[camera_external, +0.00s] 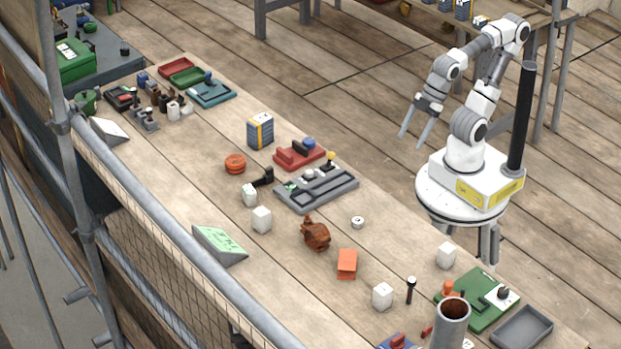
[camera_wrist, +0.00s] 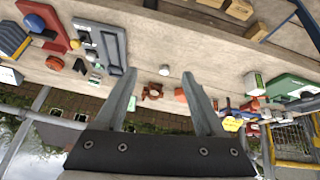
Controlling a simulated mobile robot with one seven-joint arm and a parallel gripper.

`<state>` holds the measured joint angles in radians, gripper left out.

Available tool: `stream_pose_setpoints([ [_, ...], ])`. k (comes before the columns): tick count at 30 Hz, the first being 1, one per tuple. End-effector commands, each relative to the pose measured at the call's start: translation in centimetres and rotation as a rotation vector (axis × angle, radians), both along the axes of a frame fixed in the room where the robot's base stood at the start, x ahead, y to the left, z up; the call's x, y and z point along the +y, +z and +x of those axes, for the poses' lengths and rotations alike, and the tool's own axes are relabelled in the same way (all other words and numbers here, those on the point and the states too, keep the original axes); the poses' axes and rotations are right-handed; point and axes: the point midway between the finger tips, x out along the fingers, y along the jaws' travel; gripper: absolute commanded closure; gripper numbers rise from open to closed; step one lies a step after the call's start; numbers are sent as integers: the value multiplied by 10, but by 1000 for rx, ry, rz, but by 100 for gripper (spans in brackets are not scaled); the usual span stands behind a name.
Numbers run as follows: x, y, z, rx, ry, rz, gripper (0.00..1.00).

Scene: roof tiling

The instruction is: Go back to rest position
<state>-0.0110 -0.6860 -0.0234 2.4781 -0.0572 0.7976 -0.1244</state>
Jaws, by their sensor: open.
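My gripper (camera_external: 418,121) is at the right in the external view, on my raised, folded arm. It hangs in the air past the right edge of the long wooden table (camera_external: 190,232). Its two long grey fingers are apart with nothing between them. In the wrist view the fingers of my gripper (camera_wrist: 160,92) show spread, with the table beyond them and a gap to every object. The wrist view looks upside down, with sky at the bottom.
The table holds a grey tray (camera_external: 316,190), a blue-and-yellow box (camera_external: 260,131), a brown lump (camera_external: 315,235), an orange block (camera_external: 347,263), several white blocks and a grey cylinder (camera_external: 449,326). Scaffold pipes (camera_external: 62,130) line the left side. Bare plank floor (camera_external: 330,60) lies around my arm.

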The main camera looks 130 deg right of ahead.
Motion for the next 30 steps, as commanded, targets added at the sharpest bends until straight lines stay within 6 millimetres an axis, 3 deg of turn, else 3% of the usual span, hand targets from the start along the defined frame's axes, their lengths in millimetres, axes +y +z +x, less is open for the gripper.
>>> stream_pose_setpoints([
  [5, 11, -5, -28, 53, -106, 96, 28],
  [17, 12, -2, -29, 59, -116, 104, 28],
  [23, 12, 26, -29, 58, -115, 103, 28],
  [30, 12, 88, -29, 58, -115, 103, 28],
])
